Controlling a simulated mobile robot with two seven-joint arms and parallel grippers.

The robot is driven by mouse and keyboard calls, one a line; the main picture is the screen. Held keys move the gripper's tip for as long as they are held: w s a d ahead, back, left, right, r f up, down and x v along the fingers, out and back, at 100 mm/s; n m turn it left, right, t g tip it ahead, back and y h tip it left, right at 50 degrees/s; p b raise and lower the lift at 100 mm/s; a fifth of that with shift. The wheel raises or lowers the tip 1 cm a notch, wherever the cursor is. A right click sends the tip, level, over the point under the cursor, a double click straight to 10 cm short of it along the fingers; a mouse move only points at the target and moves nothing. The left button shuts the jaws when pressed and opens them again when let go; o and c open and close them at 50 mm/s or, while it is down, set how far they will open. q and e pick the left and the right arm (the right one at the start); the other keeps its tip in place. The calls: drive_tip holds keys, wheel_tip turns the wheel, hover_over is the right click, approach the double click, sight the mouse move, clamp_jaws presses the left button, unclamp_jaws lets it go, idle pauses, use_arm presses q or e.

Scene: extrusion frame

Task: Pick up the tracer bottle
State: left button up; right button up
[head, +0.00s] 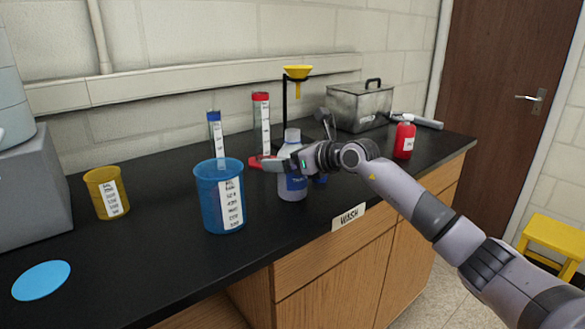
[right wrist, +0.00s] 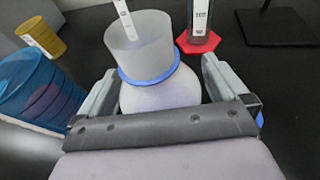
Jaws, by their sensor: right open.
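The bottle (head: 292,187) that I take for the tracer bottle is pale, with a blue label and a translucent cap. It stands upright on the black counter near the front edge. My right gripper (head: 287,161) is at its upper part, reaching in from the right. In the right wrist view the bottle (right wrist: 160,98), with a blue ring under its cap, sits between the spread fingers of the right gripper (right wrist: 157,78). The fingers are open, with a gap visible at the right; contact at the left is unclear. My left gripper is not in view.
A blue beaker (head: 218,200) stands close left of the bottle. Capped cylinders (head: 262,125) and a funnel stand (head: 297,74) are behind. A yellow beaker (head: 106,193), red bottle (head: 404,141) and metal box (head: 358,106) stand farther off. The front-left counter holds a flat blue disc (head: 41,280).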

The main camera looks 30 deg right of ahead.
drive_tip(key=shift+w, duration=0.15)
drive_tip(key=c, duration=1.2)
drive_tip(key=shift+r, duration=0.15)
